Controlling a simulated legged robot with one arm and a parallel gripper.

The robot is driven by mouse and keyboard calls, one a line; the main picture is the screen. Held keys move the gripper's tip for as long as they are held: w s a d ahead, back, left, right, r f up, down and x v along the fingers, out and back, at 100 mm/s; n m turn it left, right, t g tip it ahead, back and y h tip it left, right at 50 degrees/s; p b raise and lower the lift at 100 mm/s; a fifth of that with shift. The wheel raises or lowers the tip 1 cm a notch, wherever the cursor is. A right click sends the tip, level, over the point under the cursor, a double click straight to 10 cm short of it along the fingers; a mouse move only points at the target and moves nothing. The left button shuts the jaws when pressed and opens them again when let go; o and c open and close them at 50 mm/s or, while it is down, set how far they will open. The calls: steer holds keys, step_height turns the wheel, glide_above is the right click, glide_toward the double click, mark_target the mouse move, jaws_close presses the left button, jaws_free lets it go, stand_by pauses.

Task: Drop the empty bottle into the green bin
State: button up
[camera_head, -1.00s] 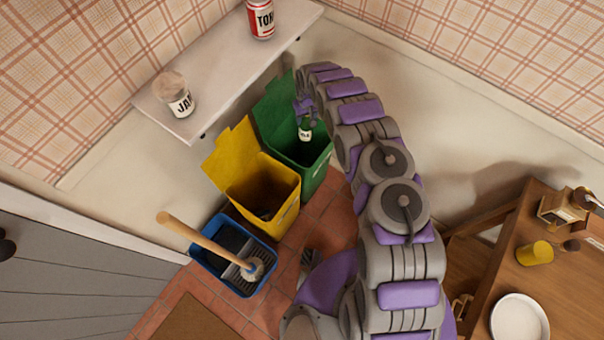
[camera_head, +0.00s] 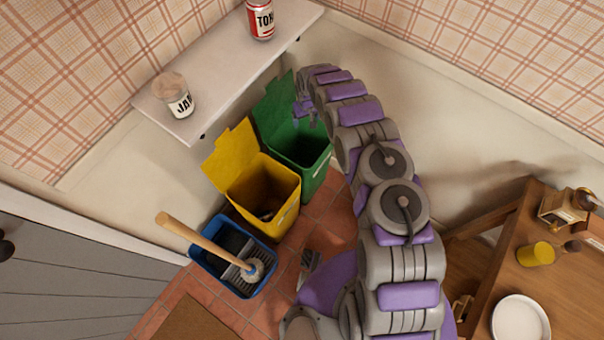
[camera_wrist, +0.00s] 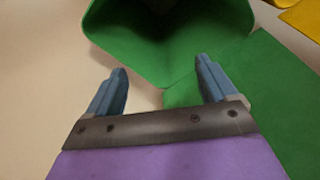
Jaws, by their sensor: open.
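The green bin (camera_head: 316,177) stands on the tiled floor in the corner with its lid (camera_head: 276,110) raised. My gripper (camera_head: 305,108) is above the bin's opening, close to the raised lid. In the wrist view my gripper (camera_wrist: 163,88) has its two blue fingers wide apart with nothing between them. The green bin (camera_wrist: 235,18) fills the top of that view beyond the fingers. The bottle is not visible in either view now. The bin's inside is dark in the head view, and its bottom cannot be made out.
A yellow bin (camera_head: 282,205) with raised lid stands beside the green one. A blue bucket (camera_head: 213,262) holds a wooden-handled mop (camera_head: 200,236). A white shelf (camera_head: 220,75) above carries a jar (camera_head: 174,95) and a can (camera_head: 261,18). A wooden table (camera_head: 560,265) is at right.

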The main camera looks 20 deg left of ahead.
step_height(320, 180, up, 17)
steer(key=s+d+p, duration=0.1)
steer(key=p, duration=0.2)
steer(key=shift+s+p, duration=0.3)
steer(key=shift+p, duration=0.1)
